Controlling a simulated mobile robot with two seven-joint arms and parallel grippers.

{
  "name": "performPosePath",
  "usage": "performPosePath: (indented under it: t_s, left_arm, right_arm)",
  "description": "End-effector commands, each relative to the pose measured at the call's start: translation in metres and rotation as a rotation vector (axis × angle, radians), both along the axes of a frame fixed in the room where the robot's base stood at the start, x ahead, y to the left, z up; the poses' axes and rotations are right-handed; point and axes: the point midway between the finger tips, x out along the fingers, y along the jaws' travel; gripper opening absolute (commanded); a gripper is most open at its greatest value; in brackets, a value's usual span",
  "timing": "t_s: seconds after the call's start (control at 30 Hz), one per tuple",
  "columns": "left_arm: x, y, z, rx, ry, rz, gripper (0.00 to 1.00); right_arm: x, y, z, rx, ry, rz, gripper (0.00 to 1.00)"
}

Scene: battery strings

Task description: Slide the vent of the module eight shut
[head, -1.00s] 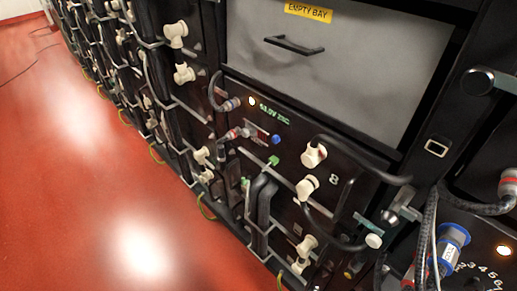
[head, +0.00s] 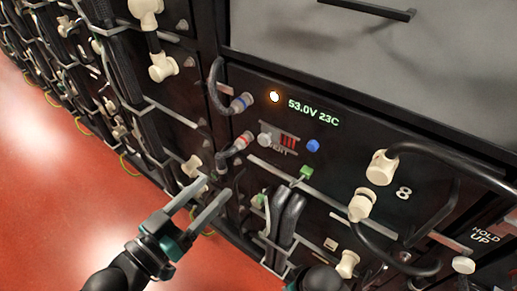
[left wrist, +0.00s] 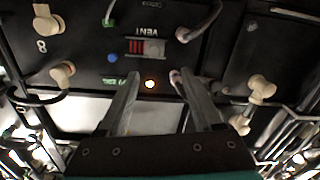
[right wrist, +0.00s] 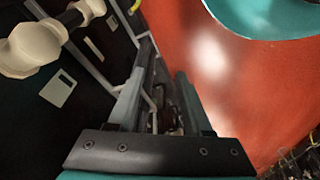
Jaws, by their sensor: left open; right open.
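Module eight (head: 330,165) is the dark panel with a white 8 and a green "53.0V 23C" readout. Its vent (head: 289,141) shows red slats, with a grey slider knob (head: 265,139) at their left in the head view. In the left wrist view the vent (left wrist: 136,47) is upside down, with the knob (left wrist: 154,47) to its right. My left gripper (head: 213,190) is open and empty, below and left of the vent, apart from it. My right gripper (right wrist: 163,62) is open and empty, low beside the rack; only part of that arm shows at the head view's bottom edge.
Cream connectors (head: 381,167) and thick black cables stand out from the panel's right. A blue button (head: 313,146) and a green plug (head: 306,172) sit near the vent. Cable plugs (head: 241,103) lie left of it. The red floor (head: 50,200) is clear at left.

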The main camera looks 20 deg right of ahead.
Motion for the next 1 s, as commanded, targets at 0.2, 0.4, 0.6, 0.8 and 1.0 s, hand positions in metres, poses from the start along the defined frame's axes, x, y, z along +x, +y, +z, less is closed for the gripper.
performPosePath:
  t_s: [0.2,0.4,0.6,0.8,1.0]
  left_arm:
    - [-0.003,-0.011,0.011,-0.028,-0.007,-0.025,0.67]
    - [0.013,-0.031,0.01,-0.029,-0.007,-0.024,0.67]
    - [0.031,-0.055,0.01,-0.03,-0.008,-0.024,0.67]
    - [0.05,-0.079,0.01,-0.027,-0.008,-0.023,0.67]
    - [0.069,-0.103,0.009,-0.027,-0.008,-0.023,0.67]
  right_arm:
    - [0.003,0.001,0.008,0.003,-0.008,-0.001,0.5]
    - [0.008,0.002,0.018,0.005,-0.027,-0.001,0.5]
    - [0.013,0.003,0.032,0.008,-0.048,-0.002,0.5]
    - [0.017,0.003,0.049,0.012,-0.074,-0.003,0.5]
    - [0.02,0.004,0.069,0.015,-0.102,-0.004,0.5]
